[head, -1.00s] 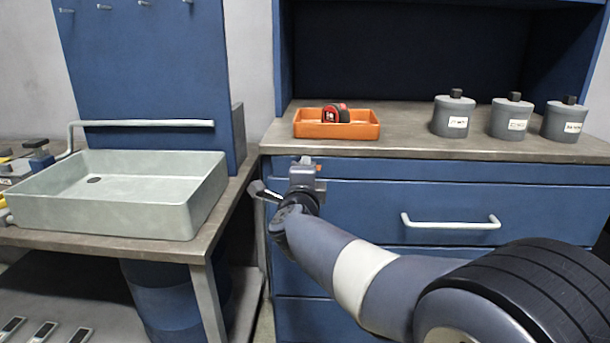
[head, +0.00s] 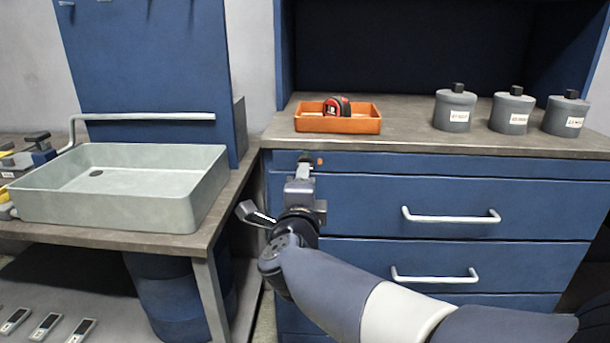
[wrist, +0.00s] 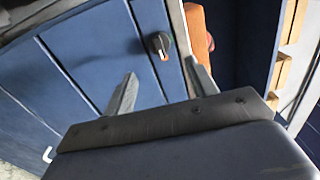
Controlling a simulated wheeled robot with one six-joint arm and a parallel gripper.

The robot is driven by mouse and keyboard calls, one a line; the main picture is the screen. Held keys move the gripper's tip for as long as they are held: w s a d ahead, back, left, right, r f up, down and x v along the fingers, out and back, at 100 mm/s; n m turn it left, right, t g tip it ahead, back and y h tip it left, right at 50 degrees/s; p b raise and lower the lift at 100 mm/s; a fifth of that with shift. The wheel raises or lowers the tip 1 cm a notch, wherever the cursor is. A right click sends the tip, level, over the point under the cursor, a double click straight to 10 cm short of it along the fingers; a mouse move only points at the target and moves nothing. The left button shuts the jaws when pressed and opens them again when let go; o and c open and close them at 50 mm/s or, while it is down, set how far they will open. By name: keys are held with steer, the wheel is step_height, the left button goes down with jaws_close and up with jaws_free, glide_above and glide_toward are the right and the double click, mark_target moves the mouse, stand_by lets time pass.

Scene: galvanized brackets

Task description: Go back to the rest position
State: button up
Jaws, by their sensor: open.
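My gripper (head: 304,172) is low in front of the blue drawer cabinet (head: 450,200), near its left edge and just below the counter. In the wrist view my gripper (wrist: 160,84) has its two fingers apart with nothing between them. A dark round knob (wrist: 158,44) with an orange mark sits on the blue cabinet front beyond the fingertips. In the head view the knob (head: 305,158) is partly hidden behind the gripper, and the fingers overlap one another there.
An orange tray (head: 340,125) with a red and black tape measure (head: 337,106) stands on the counter, with several grey lidded canisters (head: 455,110) to its right. A pale sink (head: 110,205) is at left. Drawer handles (head: 450,217) stick out at right.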

steer(key=shift+s, duration=0.95)
steer(key=shift+w, duration=0.1)
steer(key=w, duration=1)
steer(key=shift+w+d+n, duration=0.15)
steer(key=shift+w+n, duration=0.15)
steer(key=shift+w, duration=0.05)
steer(key=shift+b, duration=0.3)
